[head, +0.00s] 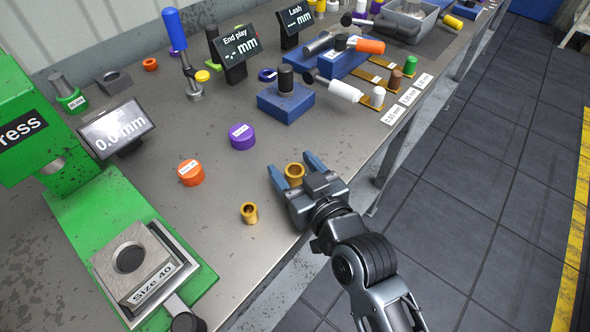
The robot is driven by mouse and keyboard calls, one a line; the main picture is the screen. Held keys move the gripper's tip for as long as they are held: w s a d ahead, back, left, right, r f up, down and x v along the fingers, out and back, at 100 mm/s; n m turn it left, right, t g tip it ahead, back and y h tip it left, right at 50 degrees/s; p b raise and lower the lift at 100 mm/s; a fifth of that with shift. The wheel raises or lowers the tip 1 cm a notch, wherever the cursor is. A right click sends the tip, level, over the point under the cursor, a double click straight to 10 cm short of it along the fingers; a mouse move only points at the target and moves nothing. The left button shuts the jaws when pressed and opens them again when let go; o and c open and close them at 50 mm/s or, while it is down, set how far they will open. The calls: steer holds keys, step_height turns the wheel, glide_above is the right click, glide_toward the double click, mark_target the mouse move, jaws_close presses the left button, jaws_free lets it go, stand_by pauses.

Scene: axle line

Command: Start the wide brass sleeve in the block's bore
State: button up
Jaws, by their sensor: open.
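A flanged brass sleeve (294,176), the wider-looking of two, stands on the bench near its front edge. My gripper (290,164) is open, with one finger on each side of this sleeve; I cannot tell whether either finger touches it. A second, narrower brass sleeve (249,214) stands on the bench to the left of my gripper, apart from it. The grey block (112,254) with a dark round bore (130,259) sits in a holder labelled "Size 40" (152,284) on the green press base, at lower left.
The green press (30,115) stands at the left, with a display (118,128) beside it. An orange cap (190,173) and a purple cap (242,137) stand between press and gripper. A blue block (285,104) and gauges stand farther back. Bare bench lies around the sleeves.

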steer(key=c, duration=1.1)
steer(key=shift+r, duration=0.1)
steer(key=shift+c, duration=0.3)
